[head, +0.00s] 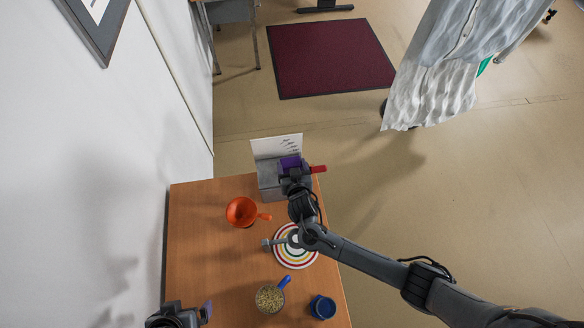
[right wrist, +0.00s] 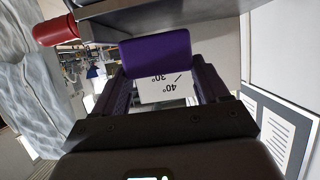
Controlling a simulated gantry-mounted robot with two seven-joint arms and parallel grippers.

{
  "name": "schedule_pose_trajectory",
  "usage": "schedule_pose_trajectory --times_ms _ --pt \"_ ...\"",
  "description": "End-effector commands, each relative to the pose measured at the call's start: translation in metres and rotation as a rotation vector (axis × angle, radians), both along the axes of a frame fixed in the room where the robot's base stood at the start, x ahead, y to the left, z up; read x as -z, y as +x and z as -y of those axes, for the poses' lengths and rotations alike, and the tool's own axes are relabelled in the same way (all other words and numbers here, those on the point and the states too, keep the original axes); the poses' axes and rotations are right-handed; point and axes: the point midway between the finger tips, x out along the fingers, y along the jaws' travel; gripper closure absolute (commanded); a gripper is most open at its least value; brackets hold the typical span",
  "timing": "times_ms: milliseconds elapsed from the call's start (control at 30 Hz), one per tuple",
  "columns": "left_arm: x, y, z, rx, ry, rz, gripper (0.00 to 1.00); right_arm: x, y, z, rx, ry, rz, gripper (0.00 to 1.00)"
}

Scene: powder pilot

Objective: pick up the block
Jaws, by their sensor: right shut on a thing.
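The purple block (head: 290,162) is at the grey metal box with a red handle at the table's far edge. My right gripper (head: 287,176) is at this box and is shut on the block. In the right wrist view the purple block (right wrist: 155,55) sits between the two fingertips. Whether the block touches the box is unclear. My left gripper (head: 207,311) is only partly in view at the bottom left, over the table's near left corner. Its opening cannot be made out.
The grey box (head: 270,186) has a red handle (head: 318,169) and a white marked panel (head: 277,146) behind it. The wooden table (head: 205,255) holds an orange pan (head: 241,212), a striped round plate (head: 296,259), a grain-filled cup (head: 269,299) and a blue cup (head: 322,307). A wall borders the left.

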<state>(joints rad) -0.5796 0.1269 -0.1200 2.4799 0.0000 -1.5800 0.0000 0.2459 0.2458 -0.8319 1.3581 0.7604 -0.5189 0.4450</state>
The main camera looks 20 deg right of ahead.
Motion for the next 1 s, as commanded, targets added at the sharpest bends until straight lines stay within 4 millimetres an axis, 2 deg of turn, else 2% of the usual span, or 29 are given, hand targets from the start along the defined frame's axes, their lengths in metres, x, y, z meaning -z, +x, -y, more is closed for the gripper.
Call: schedule_pose_trajectory --times_ms 167,600,800,1000 --pt "0.0 0.0 0.0 0.001 0.001 0.0 0.0 -0.026 0.001 0.0 0.001 0.004 0.005 0.62" --pt "0.007 0.0 0.002 -0.006 -0.01 -0.001 0.0 -0.075 -0.008 0.083 0.002 -0.001 0.003 0.62" --pt "0.009 0.0 0.003 -0.008 -0.012 -0.001 0.0 -0.09 -0.011 0.106 0.001 -0.001 0.002 0.62" --pt "0.01 0.0 0.003 -0.008 -0.012 -0.001 0.0 -0.096 -0.011 0.116 0.0 -0.001 0.002 0.62"
